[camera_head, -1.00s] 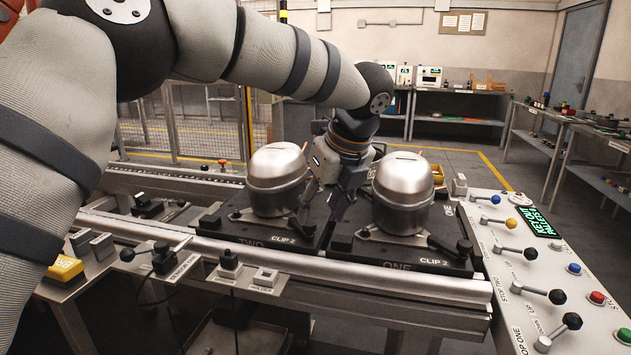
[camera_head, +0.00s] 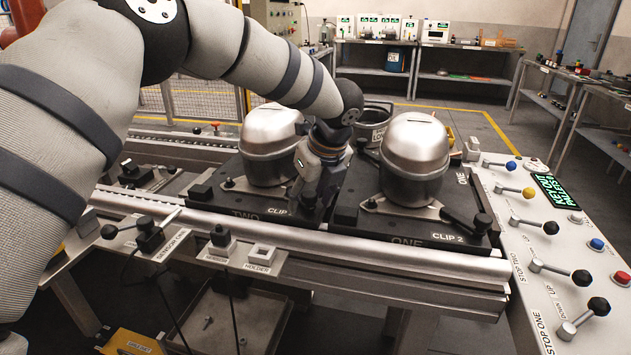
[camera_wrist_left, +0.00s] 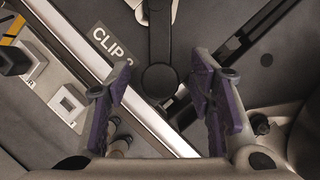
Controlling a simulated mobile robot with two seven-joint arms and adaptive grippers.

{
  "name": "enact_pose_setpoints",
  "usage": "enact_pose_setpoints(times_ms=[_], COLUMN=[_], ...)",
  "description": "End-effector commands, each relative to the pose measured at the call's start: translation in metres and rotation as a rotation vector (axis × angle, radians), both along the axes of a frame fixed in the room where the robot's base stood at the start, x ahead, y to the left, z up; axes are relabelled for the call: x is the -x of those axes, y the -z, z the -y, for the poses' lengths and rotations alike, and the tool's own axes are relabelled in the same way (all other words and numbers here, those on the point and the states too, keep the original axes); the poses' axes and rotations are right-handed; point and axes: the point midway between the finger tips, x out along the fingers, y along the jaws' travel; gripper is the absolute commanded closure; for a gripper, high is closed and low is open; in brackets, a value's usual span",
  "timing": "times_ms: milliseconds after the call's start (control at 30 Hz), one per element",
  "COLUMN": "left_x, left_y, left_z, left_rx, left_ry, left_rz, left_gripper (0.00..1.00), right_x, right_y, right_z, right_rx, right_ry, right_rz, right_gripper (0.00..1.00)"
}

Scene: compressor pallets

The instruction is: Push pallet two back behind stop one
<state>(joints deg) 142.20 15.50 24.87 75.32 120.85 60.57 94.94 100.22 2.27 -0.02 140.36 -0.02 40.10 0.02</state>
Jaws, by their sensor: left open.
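Pallet two (camera_head: 222,208) is a black plate marked TWO on the conveyor, with a silver domed compressor (camera_head: 270,145) upright on it. Pallet one (camera_head: 362,232), marked ONE, sits to its right with a second silver compressor (camera_head: 415,160). My left gripper (camera_head: 312,205) points down between the two compressors, over pallet two's right front corner by its CLIP 2 label. In the left wrist view my left gripper (camera_wrist_left: 160,100) is open, with a round-ended black clip handle (camera_wrist_left: 158,78) showing between its fingers. I cannot tell whether they touch it. The STOP ONE lever (camera_head: 590,310) is at lower right.
A silver front rail (camera_head: 340,262) runs along the conveyor. Sensor and holder blocks (camera_head: 215,245) stand in front of it. The right control panel (camera_head: 530,230) carries several levers, buttons and a green-lit display (camera_head: 556,190). An open tray (camera_head: 230,315) lies below.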

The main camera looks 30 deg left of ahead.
Motion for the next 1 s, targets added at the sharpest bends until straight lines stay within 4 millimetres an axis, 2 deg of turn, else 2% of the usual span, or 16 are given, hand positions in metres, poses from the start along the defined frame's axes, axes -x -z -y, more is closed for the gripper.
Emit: enact_pose_setpoints(times_ms=[267,367,500,1000], left_x=[-0.0007,-0.0007,-0.0006,-0.0006], left_y=[0.0028,0.0027,0.0027,0.0027], left_z=[-0.0017,-0.0016,-0.0015,-0.0016], left_rx=[0.000,-0.001,-0.001,-0.001], left_ry=[-0.001,-0.001,-0.001,-0.001], left_rz=[0.002,0.001,0.001,0.001], left_gripper=[0.51,0.69,1.00,1.00], right_x=[-0.0001,-0.0001,-0.0001,-0.0001], right_y=[0.0000,0.0000,0.0000,0.0000], right_z=[0.0000,-0.0001,0.0000,0.0000], right_rx=[0.000,0.000,0.000,0.000], right_ry=[-0.001,-0.001,-0.001,-0.001], right_rz=[0.000,0.000,0.000,0.000], right_gripper=[0.60,0.60,0.60,0.60])
